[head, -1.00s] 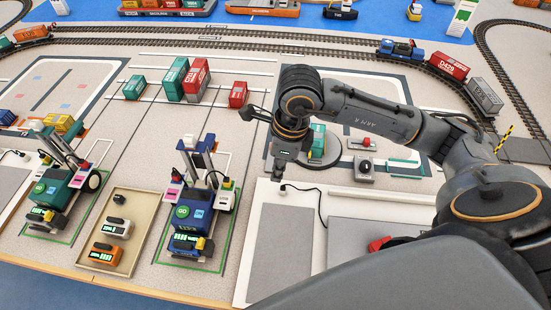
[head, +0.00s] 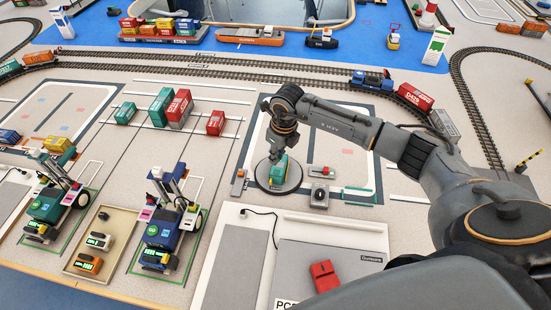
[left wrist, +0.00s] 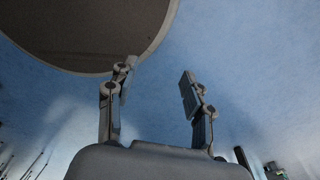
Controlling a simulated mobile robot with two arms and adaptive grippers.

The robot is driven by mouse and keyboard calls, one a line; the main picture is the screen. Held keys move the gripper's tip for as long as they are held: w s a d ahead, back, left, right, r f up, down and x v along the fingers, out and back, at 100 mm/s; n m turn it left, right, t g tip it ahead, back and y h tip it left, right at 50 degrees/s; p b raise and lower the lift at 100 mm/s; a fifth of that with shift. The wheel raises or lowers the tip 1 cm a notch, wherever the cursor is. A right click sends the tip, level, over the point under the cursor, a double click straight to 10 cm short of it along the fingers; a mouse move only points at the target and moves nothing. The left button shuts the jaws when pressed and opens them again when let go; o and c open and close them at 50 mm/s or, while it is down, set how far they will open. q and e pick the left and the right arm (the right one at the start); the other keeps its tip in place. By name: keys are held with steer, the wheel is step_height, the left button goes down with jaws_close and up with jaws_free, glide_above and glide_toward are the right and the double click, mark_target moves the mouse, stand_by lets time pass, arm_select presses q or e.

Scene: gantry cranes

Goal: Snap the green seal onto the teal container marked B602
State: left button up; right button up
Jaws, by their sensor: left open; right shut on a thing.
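A teal container (head: 280,173) with a yellowish near end sits on a dark round turntable (head: 262,184). Its marking is too small to read in the head view. My right gripper (head: 274,156) points down at the container's upper left side, close to it; I cannot tell whether they touch. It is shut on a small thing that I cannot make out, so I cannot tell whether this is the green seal. No seal shows clearly elsewhere. My left gripper (left wrist: 153,95) is open and empty in the left wrist view, away from the container.
A small red-topped block (head: 321,171) and a grey device with a round knob (head: 320,196) stand right of the turntable. A grey-orange item (head: 239,182) is left of it. Teal and red containers (head: 178,110) stand further left. A red object (head: 324,276) lies on the front panel.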

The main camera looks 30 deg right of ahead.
mark_target(279, 161)
steer(key=shift+d, duration=0.25)
steer(key=shift+f, duration=0.15)
steer(key=shift+w+a+f+b, duration=0.1)
steer(key=shift+f+b, duration=0.25)
steer(key=shift+f, duration=0.45)
step_height(279, 161, down, 2)
steer(key=shift+f+b, duration=0.15)
steer(key=shift+b, duration=0.75)
steer(key=shift+f+b, duration=0.55)
arm_select(q)
steer(key=f, duration=0.2)
steer(key=a+f, duration=0.1)
steer(key=shift+w+f, duration=0.25)
steer(key=shift+w, duration=0.1)
steer(key=shift+s+d, duration=0.1)
steer(key=shift+f+b, duration=0.55)
steer(key=shift+b, duration=0.05)
arm_select(e)
steer(key=shift+f, duration=0.45)
